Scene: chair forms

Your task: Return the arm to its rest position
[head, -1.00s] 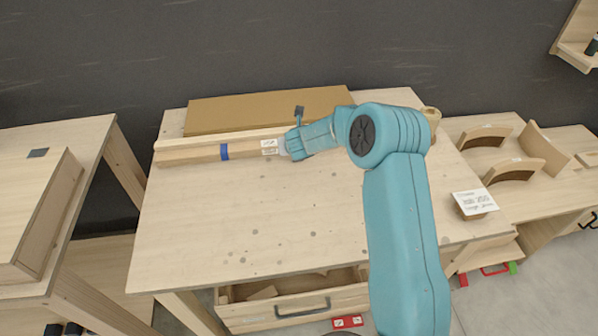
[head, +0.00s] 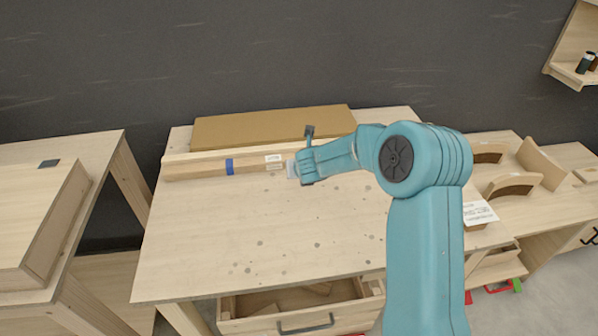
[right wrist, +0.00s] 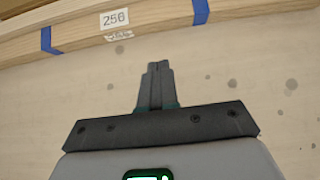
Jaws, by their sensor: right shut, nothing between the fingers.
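My right arm (head: 425,240) comes in from the lower right in the head view and bends left over the table. Its right gripper (head: 291,170) is beside the right end of the wooden bar with blue tape (head: 200,168). In the right wrist view the gripper (right wrist: 157,68) is shut with nothing between its fingers. It points toward the labelled wooden bar (right wrist: 165,22) and appears apart from it, over bare tabletop. My left gripper is not in view.
The wooden table (head: 210,245) is mostly clear in front. A brown board (head: 270,127) lies at its back. An open drawer (head: 300,300) is below the front edge. Curved wooden forms (head: 512,185) and a white card (head: 479,212) are at the right. Another table (head: 75,150) stands left.

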